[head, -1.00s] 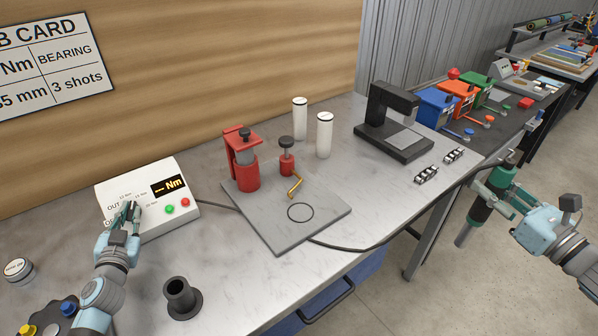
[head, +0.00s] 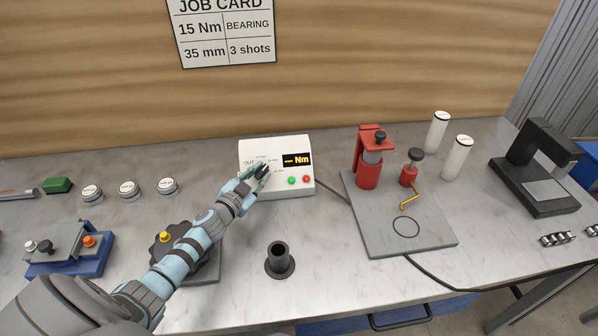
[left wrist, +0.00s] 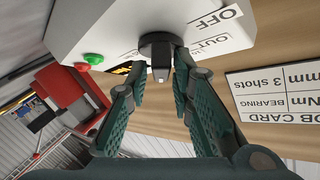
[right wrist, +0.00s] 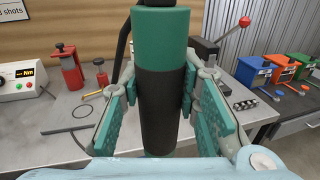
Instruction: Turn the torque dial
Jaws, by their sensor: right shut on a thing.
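The torque dial is a black knob (left wrist: 157,46) on the front of the white control box (head: 290,149); it shows in the left wrist view, while the fingers cover it in the head view. The box's display (head: 297,160) reads "-- Nm". My left gripper (head: 264,172) is at the box front. In the left wrist view its two fingers (left wrist: 158,78) stand apart, one on each side of the knob; I cannot tell whether they touch it. My right gripper (right wrist: 158,95), seen only in the right wrist view, is shut on a green and black cylindrical tool (right wrist: 160,85).
A green button (head: 292,180) and a red button (head: 307,178) sit right of the dial. A black cup-shaped holder (head: 280,262) stands in front of the box. A grey plate (head: 430,235) with red fixtures lies to the right. The job card (head: 226,30) reads 15 Nm.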

